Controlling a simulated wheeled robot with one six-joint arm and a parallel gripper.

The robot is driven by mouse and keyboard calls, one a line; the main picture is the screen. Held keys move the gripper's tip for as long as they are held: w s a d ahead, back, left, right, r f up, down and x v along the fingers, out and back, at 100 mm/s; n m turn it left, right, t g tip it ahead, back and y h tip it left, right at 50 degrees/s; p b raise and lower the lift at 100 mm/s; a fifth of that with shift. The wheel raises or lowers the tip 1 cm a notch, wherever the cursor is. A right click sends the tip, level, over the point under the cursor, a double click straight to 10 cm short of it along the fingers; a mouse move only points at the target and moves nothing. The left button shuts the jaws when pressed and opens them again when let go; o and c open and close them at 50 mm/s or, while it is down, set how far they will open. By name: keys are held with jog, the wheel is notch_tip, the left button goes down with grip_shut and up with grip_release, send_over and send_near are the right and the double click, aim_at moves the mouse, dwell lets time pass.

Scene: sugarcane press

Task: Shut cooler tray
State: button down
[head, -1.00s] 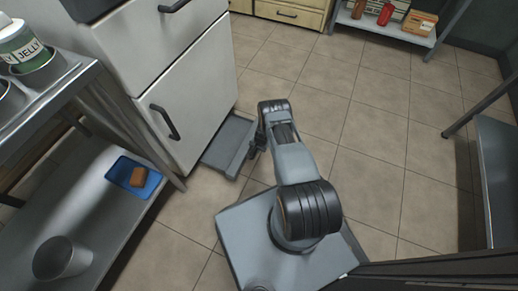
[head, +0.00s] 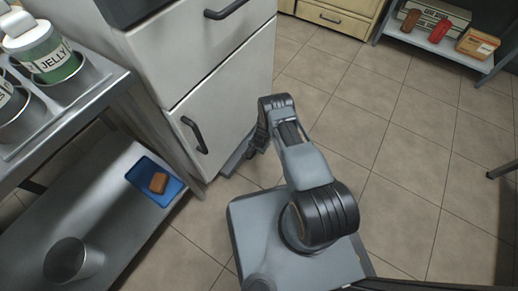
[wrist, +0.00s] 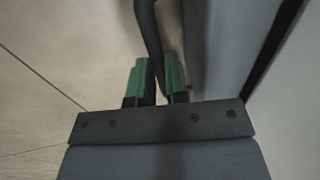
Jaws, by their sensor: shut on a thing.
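The white cooler (head: 228,75) stands left of centre in the head view, its doors closed. The grey cooler tray (head: 236,159) shows as a narrow strip low at the cooler's base, sticking out only a little. In the wrist view the tray (wrist: 222,45) runs along the right side of the fingers. My gripper (head: 254,146) is low beside the tray. In the wrist view its green fingers (wrist: 159,80) are shut on the dark tray handle (wrist: 149,35), which passes between them. The contact itself is partly hidden.
A metal shelf unit (head: 110,225) stands at left, with a blue tray (head: 172,193) holding a brown block and a metal cup (head: 72,262). Jelly jars (head: 45,52) sit above. Another shelf (head: 435,45) stands at back right. The tiled floor (head: 390,130) between is clear.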

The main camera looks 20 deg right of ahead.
jog(key=shift+w, duration=0.15)
jog(key=c, duration=1.1)
grip_release()
jog(key=shift+a, duration=0.1)
jog(key=r+p, duration=0.2)
jog(key=r, duration=0.2)
jog(key=s+d+r+p, duration=0.1)
jog(key=r+p, duration=0.1)
jog(key=r, duration=0.3)
jog(key=s+r+p, duration=0.1)
jog(key=r+p, duration=0.1)
jog(key=r, duration=0.2)
jog(key=shift+d+r+p, duration=0.3)
jog(key=shift+d+p, duration=0.05)
jog(key=shift+p, duration=0.05)
jog(key=shift+c, duration=0.3)
